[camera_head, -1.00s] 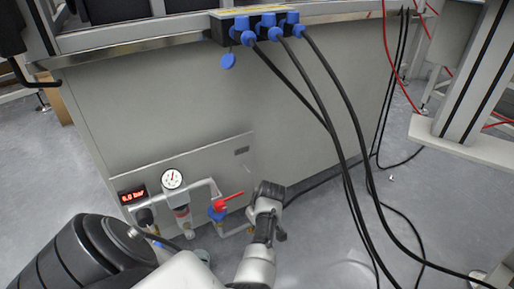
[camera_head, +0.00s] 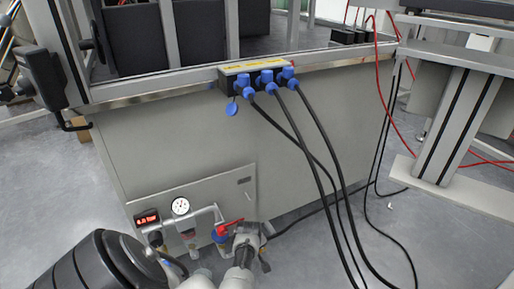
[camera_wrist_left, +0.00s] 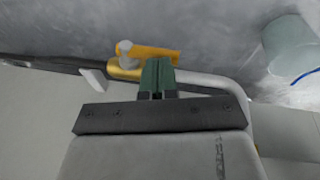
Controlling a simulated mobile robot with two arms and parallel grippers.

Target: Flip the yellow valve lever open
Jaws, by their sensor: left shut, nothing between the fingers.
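The yellow valve lever (camera_wrist_left: 152,53) is in the left wrist view, just past my fingertips, next to a gold valve body (camera_wrist_left: 125,68) with a grey knob. My left gripper (camera_wrist_left: 157,75) is shut and empty, its green fingertips overlapping the lever's near edge. I cannot tell whether they touch it. In the head view my left gripper (camera_head: 250,233) is low at the panel, right of a red lever (camera_head: 231,223) on a blue valve. I cannot make out the yellow lever there; the gripper may hide it. My right gripper is not in view.
Black cables (camera_head: 318,160) hang from blue connectors (camera_head: 266,79) to the right of my gripper. A pale cylinder (camera_wrist_left: 291,45) stands at right in the wrist view.

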